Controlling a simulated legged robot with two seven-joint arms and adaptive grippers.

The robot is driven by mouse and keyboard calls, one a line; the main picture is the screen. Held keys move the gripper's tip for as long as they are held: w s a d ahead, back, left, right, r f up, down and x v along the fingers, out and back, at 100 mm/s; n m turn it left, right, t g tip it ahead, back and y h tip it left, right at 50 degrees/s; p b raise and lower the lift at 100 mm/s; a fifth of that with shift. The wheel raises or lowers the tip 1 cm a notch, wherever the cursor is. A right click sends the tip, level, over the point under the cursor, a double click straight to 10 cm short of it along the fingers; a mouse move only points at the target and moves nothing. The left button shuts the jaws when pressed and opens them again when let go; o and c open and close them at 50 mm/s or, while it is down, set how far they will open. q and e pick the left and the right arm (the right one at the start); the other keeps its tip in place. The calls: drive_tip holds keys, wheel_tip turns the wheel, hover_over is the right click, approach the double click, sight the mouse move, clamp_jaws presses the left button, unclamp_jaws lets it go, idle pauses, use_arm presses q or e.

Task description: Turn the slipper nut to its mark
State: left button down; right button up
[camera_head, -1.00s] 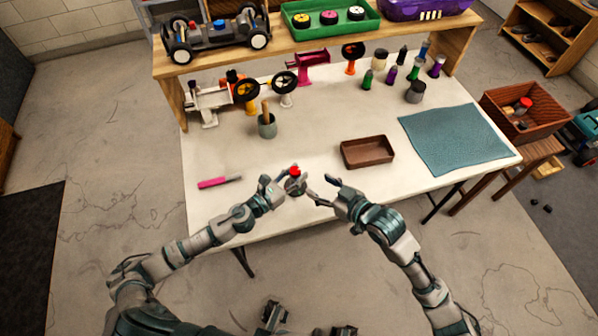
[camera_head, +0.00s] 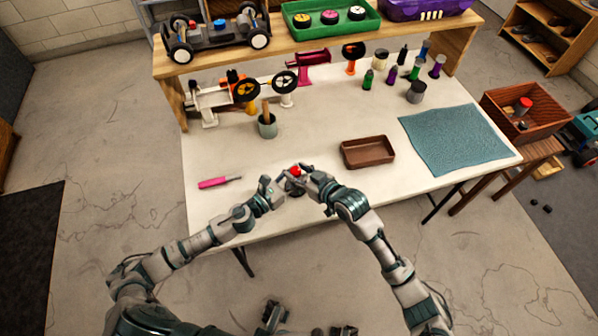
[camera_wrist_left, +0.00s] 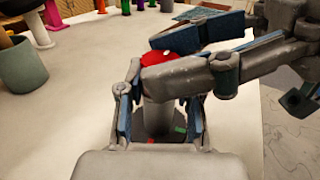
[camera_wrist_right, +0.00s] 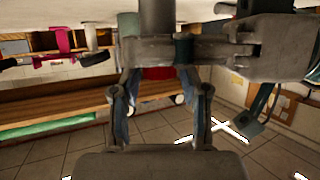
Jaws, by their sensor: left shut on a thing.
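The slipper unit is a grey cylinder (camera_wrist_left: 157,112) with a dark base (camera_wrist_left: 155,132) bearing small green and red marks. The red slipper nut (camera_wrist_left: 168,60) tops it and also shows in the head view (camera_head: 295,171). My left gripper (camera_wrist_left: 160,108) is shut on the cylinder and holds it upright near the table's front edge. My right gripper (camera_wrist_right: 158,78) comes in from the right at nut height. Its fingers stand apart on either side of the red nut; contact is hard to tell. The right fingers hide part of the nut, and the marks' alignment is unclear.
A pink-handled tool (camera_head: 214,183) lies at the left of the white table (camera_head: 250,160). A brown tray (camera_head: 368,152) and teal mat (camera_head: 455,140) lie right of the grippers. A grey-green cup (camera_head: 267,126) stands behind. The table's front edge is close below.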

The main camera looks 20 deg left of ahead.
clamp_jaws()
drive_tip(key=shift+s+a+m, duration=0.15)
drive_tip(key=shift+s+m, duration=0.05)
drive_tip(key=shift+m, duration=0.1)
drive_tip(key=shift+m+t+h, duration=1)
drive_tip(key=shift+m+t, duration=0.2)
drive_tip(key=shift+t, duration=0.1)
drive_tip(key=o, duration=0.5)
unclamp_jaws()
drive_tip(key=shift+o, duration=0.2)
drive_tip(key=v, duration=1.2)
